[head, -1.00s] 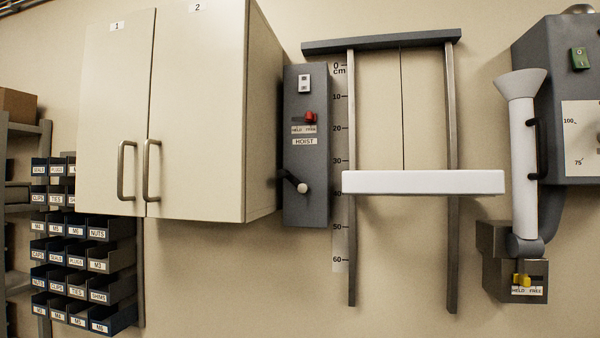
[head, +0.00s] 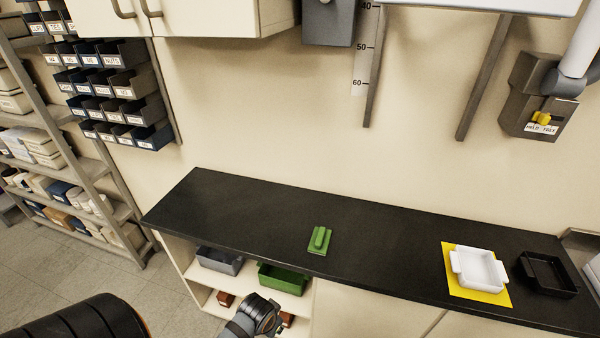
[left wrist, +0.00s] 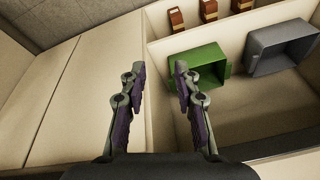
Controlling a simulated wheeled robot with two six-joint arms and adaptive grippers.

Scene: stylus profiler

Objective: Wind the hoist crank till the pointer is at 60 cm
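In the head view the lower end of the grey hoist box (head: 328,24) shows at the top edge; its crank is almost wholly cut off. The centimetre scale (head: 366,60) shows its 40, 50 and 60 marks. The underside of the white hoist platform (head: 480,6) shows at the top, above the 50 mark; the pointer cannot be made out. My left gripper (left wrist: 153,72) is open and empty in the left wrist view, pointing down toward the shelf under the bench. In the head view my left arm shows at the bottom, far below the hoist. My right gripper is not in view.
The black bench top (head: 250,215) holds a green block (head: 320,239), a white tray (head: 478,268) on a yellow mat (head: 460,290) and a black tray (head: 548,274). A green bin (head: 283,279) and a grey bin (head: 220,260) sit underneath. A wall cabinet (head: 215,15) overhangs at upper left.

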